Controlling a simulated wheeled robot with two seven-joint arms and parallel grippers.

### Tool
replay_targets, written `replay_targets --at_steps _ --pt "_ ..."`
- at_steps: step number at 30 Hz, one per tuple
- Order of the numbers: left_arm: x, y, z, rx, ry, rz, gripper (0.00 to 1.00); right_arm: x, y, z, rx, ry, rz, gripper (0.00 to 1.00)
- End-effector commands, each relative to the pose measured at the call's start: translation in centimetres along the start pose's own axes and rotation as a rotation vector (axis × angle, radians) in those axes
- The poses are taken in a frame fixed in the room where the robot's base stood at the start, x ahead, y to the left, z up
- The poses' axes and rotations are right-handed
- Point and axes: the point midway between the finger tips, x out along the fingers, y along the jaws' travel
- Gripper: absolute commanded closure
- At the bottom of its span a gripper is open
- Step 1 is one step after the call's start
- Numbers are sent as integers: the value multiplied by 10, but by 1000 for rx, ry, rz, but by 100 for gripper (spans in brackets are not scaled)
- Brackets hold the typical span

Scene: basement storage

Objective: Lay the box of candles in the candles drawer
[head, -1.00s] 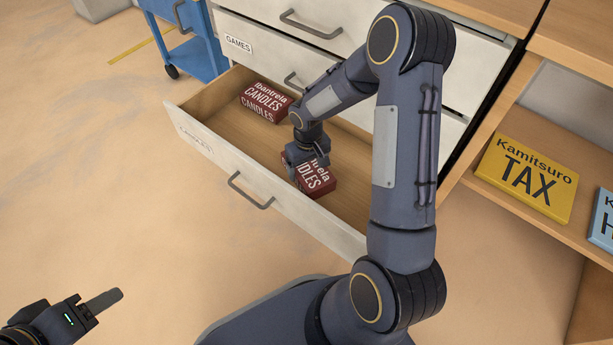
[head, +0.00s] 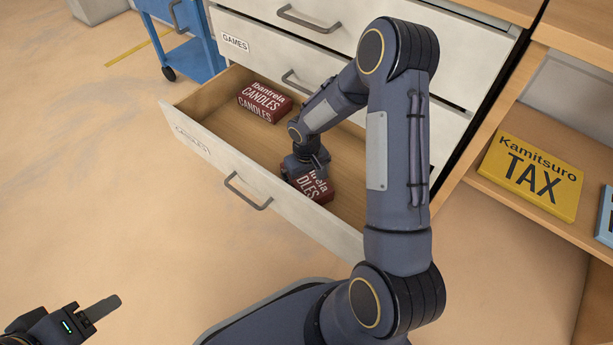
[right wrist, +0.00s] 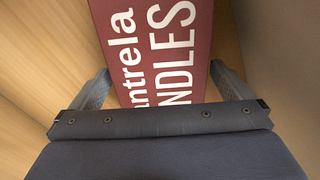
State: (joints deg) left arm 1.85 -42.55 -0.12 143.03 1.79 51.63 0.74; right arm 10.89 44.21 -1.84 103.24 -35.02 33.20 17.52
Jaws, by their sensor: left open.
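A dark red box of candles (head: 318,190) with white lettering lies low inside the open candles drawer (head: 262,188), near its right end. My right gripper (head: 308,170) is over this box. In the right wrist view its fingers are on either side of the box (right wrist: 165,50), the tips against its edges with no clear gap. The wrist hides part of the box, and I cannot see its underside. A second, matching candles box (head: 264,102) lies in the drawer's far left part. My left gripper (head: 98,310) is open and empty at the bottom left, partly out of view.
The closed games drawer (head: 258,55) is just above the open one. A wooden shelf (head: 490,190) at right carries a yellow tax box (head: 530,177) and part of a blue box (head: 605,215). A blue cart (head: 188,40) stands behind. The floor at left is clear.

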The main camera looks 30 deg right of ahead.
Motion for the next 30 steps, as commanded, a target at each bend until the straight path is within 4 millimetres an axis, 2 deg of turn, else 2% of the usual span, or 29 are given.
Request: replay_targets --at_steps 5,8,21,30 --pt "-2 1 -1 0 0 0 50 -2 0 0 0 0 0 0" --pt "-6 3 -3 0 0 0 50 -12 0 0 0 2 0 0" --pt "-37 17 -19 0 0 0 50 -101 0 0 0 3 1 0" --pt "-43 20 -22 0 0 0 50 -134 1 2 7 14 -5 0"
